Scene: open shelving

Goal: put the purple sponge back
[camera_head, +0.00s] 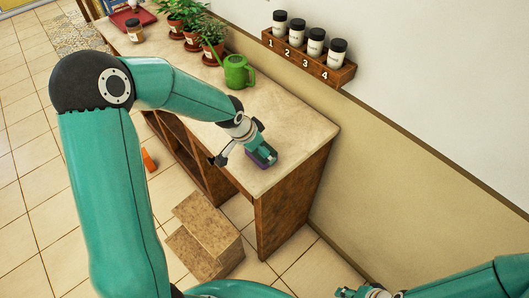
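The purple sponge (261,161) lies at the near right end of the beige countertop (290,128), mostly covered by my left gripper. My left arm comes in from the left, and its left gripper (263,152) is right over the sponge, pointing down at it. Whether the fingers are closed on the sponge or only around it is too small to tell. My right gripper (350,293) shows at the bottom edge, low and away from the counter, partly cut off; its fingers are not clear.
A green watering can (236,72), potted plants (212,38), a jar (134,30) and a red tray (131,17) stand further back. A wall rack (309,62) numbered 1 to 4 holds jars. A brown step (206,225) and an orange object (149,160) are on the floor.

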